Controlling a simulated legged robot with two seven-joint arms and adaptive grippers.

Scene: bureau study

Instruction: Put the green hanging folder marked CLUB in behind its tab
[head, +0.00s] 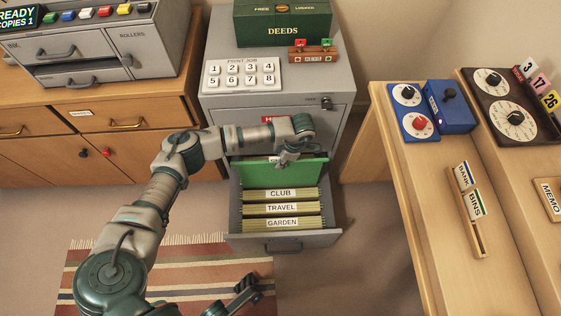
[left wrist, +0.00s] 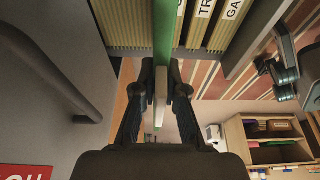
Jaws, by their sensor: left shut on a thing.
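The green hanging folder (head: 300,171) is upright over the back of the open drawer, behind the CLUB tab (head: 280,194). Its lower edge is hidden behind that tab, so I cannot tell how deep it sits. My left gripper (head: 287,158) is shut on its top edge. In the left wrist view the folder (left wrist: 163,30) is a thin green strip between the fingertips (left wrist: 160,95). My right gripper (head: 248,288) is low in the head view, in front of the drawer and apart from it; its jaws are unclear.
The TRAVEL tab (head: 281,208) and GARDEN tab (head: 282,223) stand in front of CLUB, with olive dividers. The grey cabinet (head: 222,113) rises behind the drawer. A wooden desk (head: 398,170) stands at right. A striped rug (head: 170,275) lies on the floor in front.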

